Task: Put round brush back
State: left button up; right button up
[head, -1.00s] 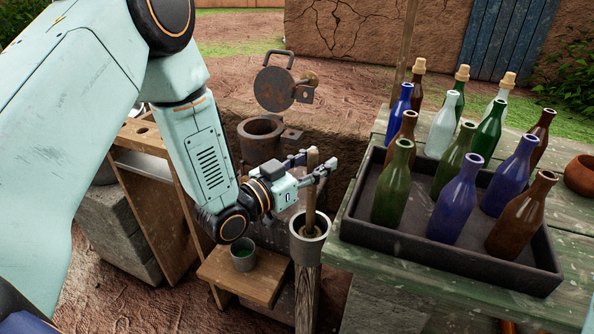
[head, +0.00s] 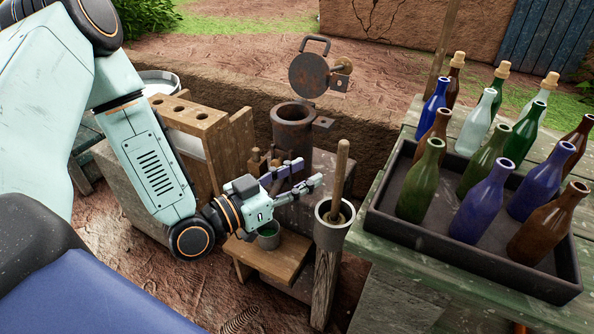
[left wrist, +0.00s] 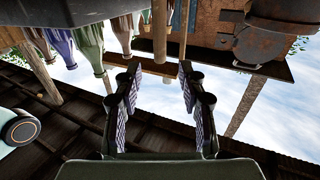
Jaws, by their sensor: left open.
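The round brush (head: 341,172) stands in a grey cup (head: 335,235) on top of a wooden post. Its wooden handle points up and leans slightly. Its lower end is hidden inside the cup. My left gripper (head: 309,172) is open and empty, to the left of the handle and apart from it. The two fingers also show spread in the left wrist view (left wrist: 160,100), with nothing between them. My right gripper is not in view.
A dark tray (head: 470,262) with several bottles stands on the green table at right. A low wooden stool (head: 290,267) carries a small green-filled cup (head: 268,236). Behind are a rusty cylinder (head: 293,128) with its raised lid (head: 314,73) and a wooden rack with holes (head: 190,118).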

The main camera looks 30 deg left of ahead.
pick_arm(q)
jog(key=shift+s, duration=0.1)
jog(key=s+d+f+n+g+y, duration=0.15)
jog(key=s+f+g, duration=0.3)
jog(key=f, duration=0.45)
jog(key=s+d+f+n+g+y, duration=0.1)
jog(key=s+f+g+y, duration=0.1)
jog(key=s+f+g, duration=0.5)
jog(key=s+a+f+n+g+y, duration=0.1)
jog(key=s+f, duration=0.3)
jog(key=s, duration=0.4)
jog(key=s+a+f+n+g+y, duration=0.2)
jog(key=s+f+g+y, duration=0.1)
jog(key=s, duration=0.5)
jog(key=shift+a+f+g, duration=0.35)
jog(key=shift+f, duration=0.25)
